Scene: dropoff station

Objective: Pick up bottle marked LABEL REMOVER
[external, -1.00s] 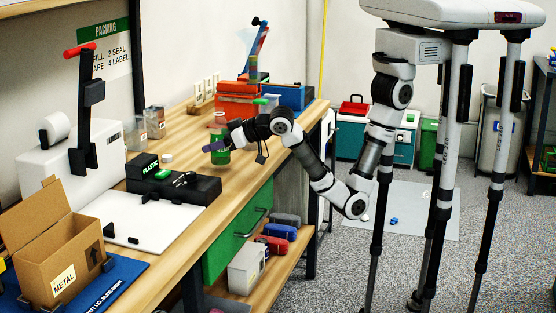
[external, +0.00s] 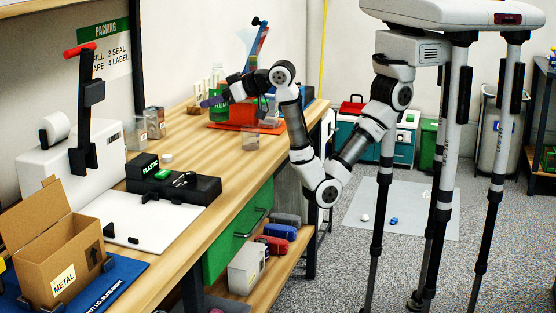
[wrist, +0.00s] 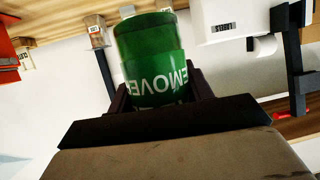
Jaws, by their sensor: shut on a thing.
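The green bottle (wrist: 155,65) fills the space between the jaws in the wrist view. Upside-down white letters reading "REMOVE" show on it, and the rest of the label is cut off by the gripper. My gripper (wrist: 160,95) is shut on it, one dark finger on each side. In the external view the bottle (external: 218,110) is held above the bench, in front of the red bin, with my gripper (external: 214,101) around its upper part. The arm and gripper hide some of the bottle there.
A black device (external: 172,183) and an open cardboard box (external: 62,245) stand nearer. Bench space below the bottle looks clear.

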